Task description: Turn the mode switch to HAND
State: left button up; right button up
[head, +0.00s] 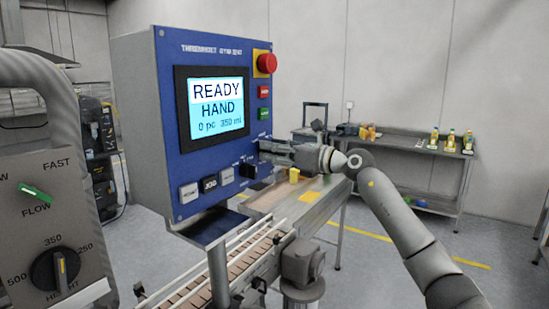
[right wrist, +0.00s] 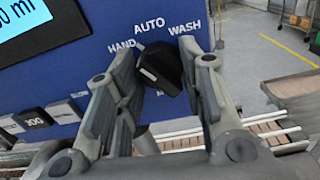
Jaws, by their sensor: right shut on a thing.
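The mode switch is a black knob (head: 248,170) at the lower right of the blue control panel (head: 170,120). In the right wrist view the knob (right wrist: 160,66) sits among the labels HAND, AUTO and WASH, and its pale mark faces left, on the HAND side. My right gripper (head: 264,153) reaches the panel from the right. In the right wrist view its fingers (right wrist: 158,70) stand on both sides of the knob, shut on it. The panel screen (head: 217,105) reads READY, HAND, 0 pc, 350 ml. My left gripper is not in view.
A red stop button (head: 267,63) and green and red buttons line the panel's right edge. Buttons, including JOG (head: 209,185), sit left of the knob. A conveyor (head: 220,268) runs below. A grey dial unit (head: 50,190) stands close at left. A bench (head: 400,143) with bottles is behind.

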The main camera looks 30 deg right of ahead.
jog(key=shift+f+n+b, duration=0.1)
jog(key=shift+n+b, duration=0.35)
jog(key=shift+n, duration=0.55)
jog(key=o, duration=1)
jog(key=shift+o, duration=0.2)
jog(key=v, duration=1.2)
